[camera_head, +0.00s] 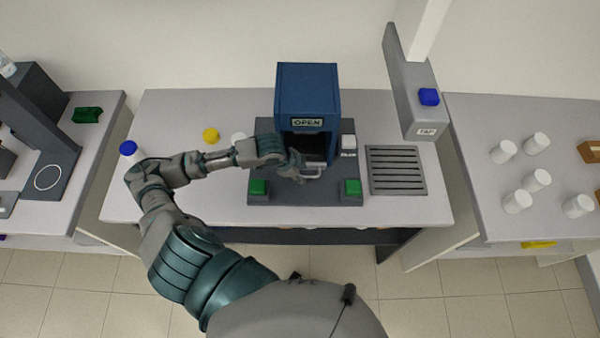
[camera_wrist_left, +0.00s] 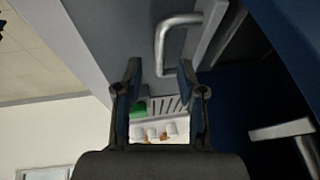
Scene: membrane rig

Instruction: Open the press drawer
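The blue press (camera_head: 307,90) stands on the middle table with an "OPEN" label on its front. A pale drawer handle (camera_head: 313,172) shows low at its front. My left gripper (camera_head: 294,164) is at the press front, just left of the handle. In the left wrist view my left gripper (camera_wrist_left: 158,70) is open, its two fingers apart with nothing clamped. The grey U-shaped handle (camera_wrist_left: 163,45) lies just beyond the fingertips, its near end in line with the gap. I cannot tell whether they touch. The arm's hand hides part of the press opening. My right gripper is not in view.
Two green buttons (camera_head: 258,187) (camera_head: 351,188) flank the front of the dark base. A grey tap (camera_head: 411,95) and slotted drain (camera_head: 396,170) are to the right. A yellow-capped item (camera_head: 210,135) and a blue-capped bottle (camera_head: 129,150) stand left. Another pale lever (camera_wrist_left: 285,130) shows in the wrist view.

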